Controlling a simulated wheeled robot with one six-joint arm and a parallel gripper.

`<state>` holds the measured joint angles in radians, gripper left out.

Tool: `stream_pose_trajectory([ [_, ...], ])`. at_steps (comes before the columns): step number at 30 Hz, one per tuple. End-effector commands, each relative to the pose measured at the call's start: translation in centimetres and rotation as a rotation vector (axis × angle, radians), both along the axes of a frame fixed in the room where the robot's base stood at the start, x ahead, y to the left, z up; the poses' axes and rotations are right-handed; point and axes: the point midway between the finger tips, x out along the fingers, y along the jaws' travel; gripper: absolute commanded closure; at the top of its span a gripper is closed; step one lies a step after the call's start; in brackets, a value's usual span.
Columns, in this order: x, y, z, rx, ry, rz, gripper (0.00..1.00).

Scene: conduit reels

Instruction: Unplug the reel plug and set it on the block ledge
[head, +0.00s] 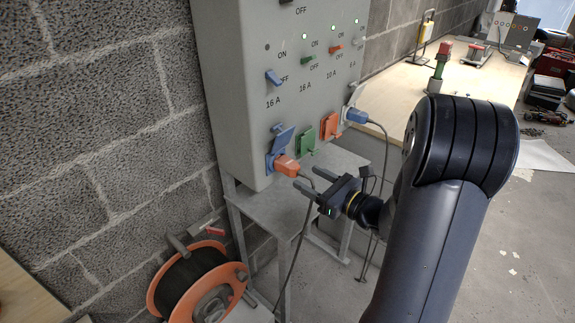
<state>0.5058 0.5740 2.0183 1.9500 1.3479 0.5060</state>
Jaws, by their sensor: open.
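The orange reel plug (287,168) sits in the blue-lidded socket (283,140) at the lower left of the grey power panel (235,100). A dark cable (297,240) hangs from the plug's side of the panel down towards the orange cable reel (160,292), which stands low by the wall. My gripper (310,180) is open, just right of the plug, with its fingers pointing at it. The fingers look apart from the plug, and the cable passes close to them. I cannot tell which surface is the block ledge.
A green socket (307,142) and an orange socket (331,126) are beside it. A blue plug (355,115) with its own cable is at the panel's right. A grey metal stand (268,212) is underneath. A wooden bench (395,85) with tools lies behind.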

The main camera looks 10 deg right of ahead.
Motion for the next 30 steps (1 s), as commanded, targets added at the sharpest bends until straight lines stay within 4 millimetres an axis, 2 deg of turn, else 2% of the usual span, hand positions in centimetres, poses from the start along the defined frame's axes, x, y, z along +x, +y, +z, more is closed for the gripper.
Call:
stream_pose_trajectory([
  [15,5.5,4.1,-0.1,0.000,-0.001,0.003,0.43],
  [21,6.3,4.6,0.0,0.000,0.000,0.001,0.43],
  [30,6.4,4.7,0.0,0.001,0.001,0.001,0.43],
])
